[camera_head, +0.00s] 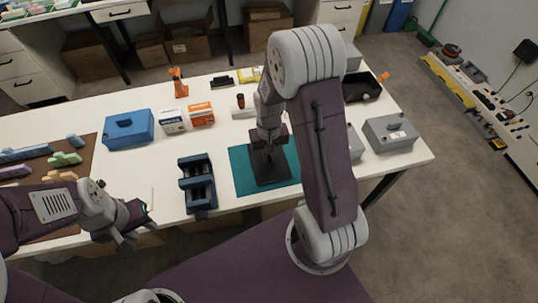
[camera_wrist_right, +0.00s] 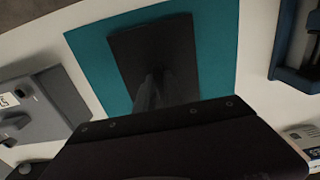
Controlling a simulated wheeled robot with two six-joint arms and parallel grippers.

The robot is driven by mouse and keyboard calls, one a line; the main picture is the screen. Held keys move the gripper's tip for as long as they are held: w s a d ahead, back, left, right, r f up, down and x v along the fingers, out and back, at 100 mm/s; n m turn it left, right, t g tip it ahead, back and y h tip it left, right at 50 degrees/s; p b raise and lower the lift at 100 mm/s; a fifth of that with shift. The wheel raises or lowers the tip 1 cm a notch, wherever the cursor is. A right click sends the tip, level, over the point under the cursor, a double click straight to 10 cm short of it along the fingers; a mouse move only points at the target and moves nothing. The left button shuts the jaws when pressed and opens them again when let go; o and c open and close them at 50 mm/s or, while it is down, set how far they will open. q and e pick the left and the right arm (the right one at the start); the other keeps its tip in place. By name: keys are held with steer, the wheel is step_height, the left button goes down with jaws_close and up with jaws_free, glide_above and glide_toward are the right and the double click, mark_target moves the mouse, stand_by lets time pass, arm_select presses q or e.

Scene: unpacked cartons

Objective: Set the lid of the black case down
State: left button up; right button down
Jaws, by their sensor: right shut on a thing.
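The lid (camera_head: 271,174), a flat black rectangle, is over the teal mat (camera_head: 240,176) on the table. My right gripper (camera_head: 268,148) points down at its middle and is shut on it. In the right wrist view the lid (camera_wrist_right: 182,45) lies flat against the mat (camera_wrist_right: 95,50), the fingers reaching its middle. Whether it touches the mat I cannot tell. The black case (camera_head: 364,92) stands open at the back right, partly behind my right arm. My left gripper (camera_head: 139,222) is empty and looks open, at the table's front left.
A dark blue holder (camera_head: 197,183) stands left of the mat, a grey box (camera_head: 390,133) to its right. A blue box (camera_head: 129,129) and small cartons (camera_head: 201,114) stand back left. Bare table lies between the holder and the blue box.

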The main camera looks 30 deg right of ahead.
mark_target(269, 156)
steer(key=shift+f, duration=0.1)
steer(key=c, duration=1.5)
jaws_free()
steer(key=shift+o, duration=0.2)
steer(key=shift+r, duration=0.35)
step_height(269, 156, up, 12)
steer(key=p, duration=0.2)
steer(key=s+a+f+n+t, duration=0.1)
steer(key=s+a+f+n, duration=0.1)
steer(key=s+a, duration=0.3)
steer(key=s+f, duration=0.1)
steer(key=s, duration=0.2)
steer(key=shift+s, duration=0.3)
